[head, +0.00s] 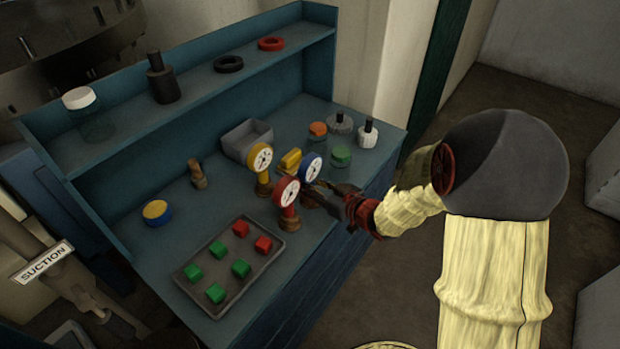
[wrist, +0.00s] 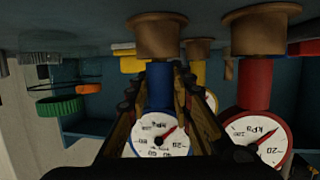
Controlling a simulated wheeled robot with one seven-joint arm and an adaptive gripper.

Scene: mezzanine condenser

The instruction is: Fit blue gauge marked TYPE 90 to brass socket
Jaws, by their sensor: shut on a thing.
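The blue gauge (head: 311,167) stands upright at the bench's right front, its white dial facing forward. My gripper (head: 322,190) reaches it from the right and is shut on its blue stem. In the wrist view, which is upside down, the blue stem (wrist: 158,85) is between the fingers, and a wide brass foot (wrist: 157,36) meets it at the bench end. I cannot tell whether this foot is a socket or part of the gauge. The TYPE 90 mark is not readable. A separate small brass fitting (head: 197,174) stands farther left on the bench.
A red gauge (head: 287,192) stands close beside the blue one, and a yellow gauge (head: 260,160) stands behind-left. A tray (head: 238,303) of red and green blocks lies in front. A grey bin (head: 248,139) and several jars and knobs stand behind.

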